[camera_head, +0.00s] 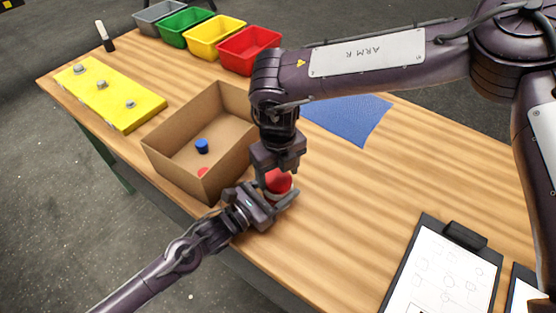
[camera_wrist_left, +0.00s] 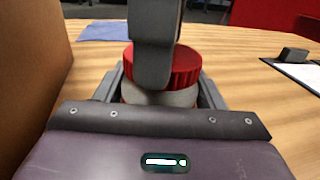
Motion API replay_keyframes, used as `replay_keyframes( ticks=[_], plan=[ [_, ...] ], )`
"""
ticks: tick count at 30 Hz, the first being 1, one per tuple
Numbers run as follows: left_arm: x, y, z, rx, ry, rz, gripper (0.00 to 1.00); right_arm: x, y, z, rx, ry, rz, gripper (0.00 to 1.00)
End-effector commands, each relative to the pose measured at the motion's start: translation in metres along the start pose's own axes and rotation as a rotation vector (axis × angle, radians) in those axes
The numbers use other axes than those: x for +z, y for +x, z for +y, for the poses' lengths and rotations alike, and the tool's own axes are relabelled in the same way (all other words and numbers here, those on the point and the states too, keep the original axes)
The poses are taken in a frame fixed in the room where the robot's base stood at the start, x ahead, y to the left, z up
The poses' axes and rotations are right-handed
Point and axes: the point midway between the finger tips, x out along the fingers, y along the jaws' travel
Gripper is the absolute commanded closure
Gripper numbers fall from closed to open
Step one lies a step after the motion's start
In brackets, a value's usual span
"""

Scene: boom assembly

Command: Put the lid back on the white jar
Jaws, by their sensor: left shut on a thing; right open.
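The white jar (camera_wrist_left: 158,97) stands upright on the table, with the red lid (camera_head: 279,181) on top of it. In the left wrist view the ribbed red lid (camera_wrist_left: 186,62) looks level on the jar; whether it is fully seated I cannot tell. My left gripper (camera_head: 281,201) is shut on the jar's body from the front left, one finger on each side (camera_wrist_left: 160,92). My right gripper (camera_head: 280,167) points down directly over the lid and is open. One of its fingers hides part of the lid in the left wrist view.
An open cardboard box (camera_head: 172,160) with a blue piece (camera_head: 202,146) and a red piece (camera_head: 202,172) stands close left. A blue mat (camera_head: 350,117) lies behind, a clipboard (camera_head: 440,275) front right. Coloured bins (camera_head: 215,37) and a yellow board (camera_head: 108,98) are further back.

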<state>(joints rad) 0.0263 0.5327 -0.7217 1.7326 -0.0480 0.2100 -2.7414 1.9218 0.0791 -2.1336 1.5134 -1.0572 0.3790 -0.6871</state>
Motion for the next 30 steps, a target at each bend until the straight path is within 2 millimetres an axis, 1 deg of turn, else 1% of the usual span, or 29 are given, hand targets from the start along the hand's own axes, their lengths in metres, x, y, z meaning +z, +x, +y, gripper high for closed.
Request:
replay_keyframes(
  ticks=[4, 12, 13, 21, 27, 28, 30],
  plan=[
    [0.0002, 0.0001, 0.0001, 0.000, 0.000, 0.000, 1.00, 0.0000, 0.0087, 0.0003, 0.000, 0.000, 0.000, 0.33],
    [0.0001, 0.0000, 0.0001, 0.000, 0.000, 0.000, 1.00, 0.0000, 0.0098, 0.0001, 0.000, 0.000, -0.001, 0.33],
    [0.0001, 0.0000, 0.0001, 0.000, 0.000, 0.000, 1.00, 0.0000, 0.0098, 0.0001, 0.000, 0.000, -0.001, 0.35],
    [0.0001, 0.0000, 0.0001, 0.000, 0.000, 0.000, 1.00, 0.0000, 0.0096, 0.0000, 0.000, 0.000, -0.001, 0.70],
    [0.0001, 0.0000, 0.0000, 0.000, 0.000, 0.000, 1.00, 0.0001, 0.0094, 0.0002, 0.000, 0.007, -0.001, 0.71],
    [0.0000, 0.0000, 0.0000, 0.000, 0.000, 0.000, 1.00, 0.0001, 0.0094, 0.0001, 0.000, 0.007, -0.001, 0.42],
    [0.0000, 0.0000, 0.0000, 0.000, 0.000, 0.000, 1.00, 0.0001, 0.0094, 0.0001, 0.000, 0.007, -0.001, 0.33]
  ],
)
